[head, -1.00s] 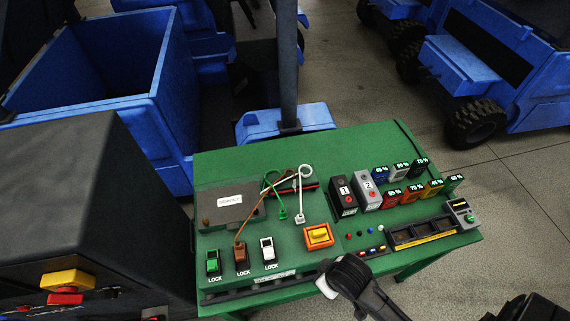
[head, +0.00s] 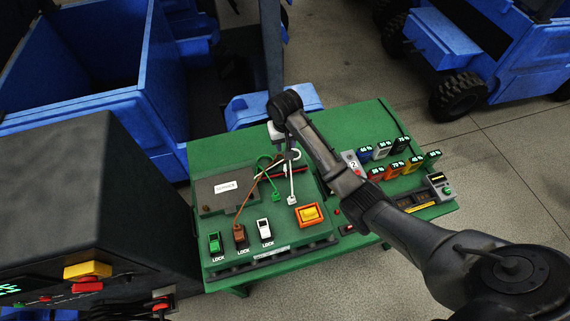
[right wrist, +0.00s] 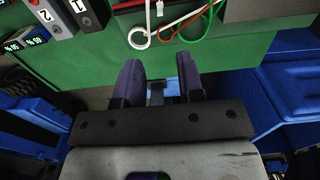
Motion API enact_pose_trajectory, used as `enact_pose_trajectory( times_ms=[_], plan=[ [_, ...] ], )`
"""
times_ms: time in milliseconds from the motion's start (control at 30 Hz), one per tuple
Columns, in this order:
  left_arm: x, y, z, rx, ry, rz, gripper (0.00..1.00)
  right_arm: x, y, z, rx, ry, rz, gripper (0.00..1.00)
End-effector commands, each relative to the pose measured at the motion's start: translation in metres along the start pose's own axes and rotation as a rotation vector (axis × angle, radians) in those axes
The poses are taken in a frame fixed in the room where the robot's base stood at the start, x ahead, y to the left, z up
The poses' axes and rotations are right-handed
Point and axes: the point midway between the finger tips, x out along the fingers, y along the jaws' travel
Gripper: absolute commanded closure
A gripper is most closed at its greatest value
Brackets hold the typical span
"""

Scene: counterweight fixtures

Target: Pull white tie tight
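The white tie (head: 291,183) rises from a small white base on the green table (head: 225,146) and ends in a ring. In the right wrist view the white ring (right wrist: 138,38) lies just ahead of the fingers, nearer the left one, apart from them. My right gripper (right wrist: 160,78) is open and empty, with two dark fingers pointing toward the ties. In the head view my right gripper (head: 288,152) hangs by the tie's ring and partly hides it. A green tie (head: 269,173) and a brown tie (head: 249,207) stand beside the white one. My left gripper is not in view.
Green, brown and white LOCK switches (head: 264,228) line the panel front, with an orange-yellow button (head: 309,214) to their right. Numbered weights and coloured percent blocks (head: 383,149) stand at right, partly behind my arm.

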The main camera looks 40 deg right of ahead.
Motion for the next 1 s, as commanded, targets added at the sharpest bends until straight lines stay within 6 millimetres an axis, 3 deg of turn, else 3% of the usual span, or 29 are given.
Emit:
enact_pose_trajectory(
  times_ms=[167, 600, 800, 1000],
  plan=[
    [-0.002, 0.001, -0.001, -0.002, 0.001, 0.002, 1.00, 0.021, 0.000, 0.000, 0.003, -0.007, 0.001, 0.65],
    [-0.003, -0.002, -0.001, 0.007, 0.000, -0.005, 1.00, 0.100, 0.000, 0.001, 0.001, -0.004, 0.002, 0.65],
    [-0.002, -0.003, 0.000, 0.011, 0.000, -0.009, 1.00, 0.123, 0.000, 0.000, 0.002, -0.002, 0.000, 0.65],
    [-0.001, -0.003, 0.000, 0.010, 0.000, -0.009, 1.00, 0.133, 0.000, 0.000, 0.001, -0.001, 0.000, 0.65]
  ],
)
